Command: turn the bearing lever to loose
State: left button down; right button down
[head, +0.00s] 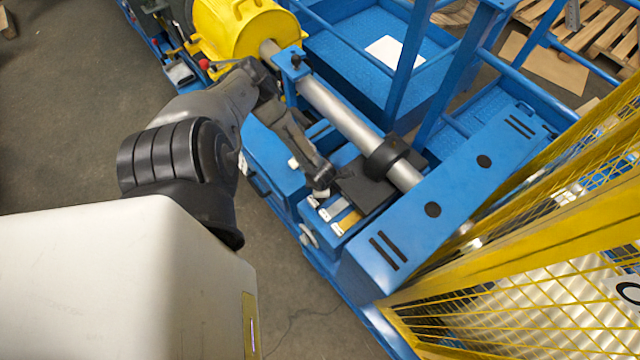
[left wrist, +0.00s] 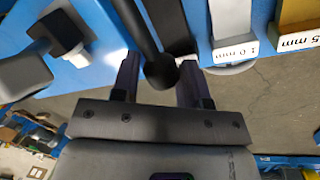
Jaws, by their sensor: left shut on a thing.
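The bearing lever (left wrist: 143,28) is a dark rod with a round ball knob at its end, seen in the left wrist view. My left gripper (left wrist: 159,80) has one finger on each side of the knob and is shut on it. In the head view my left gripper (head: 320,183) is at the near side of a dark plate, below the black collar (head: 386,157) around the grey shaft (head: 342,114). The lever is mostly hidden by the gripper there, and its loose or tight marking cannot be read. My right gripper is not in view.
A yellow shim (left wrist: 297,14) and a grey shim (left wrist: 232,28) with mm labels lie close right of the fingers. A black knob (left wrist: 63,32) sits to the left. A yellow drum (head: 235,35) stands at the back, and a yellow mesh guard (head: 560,230) at the right.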

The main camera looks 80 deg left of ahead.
pick_arm(q)
jog(key=shift+w+d+r, duration=0.1)
jog(key=shift+w, duration=0.05)
jog(key=c, duration=0.8)
grip_release()
jog(key=shift+o, duration=0.4)
notch_tip(320, 180, up, 14)
jog(key=d+p, duration=0.1)
jog(key=d, duration=0.1)
jog(key=shift+d+f, duration=0.25)
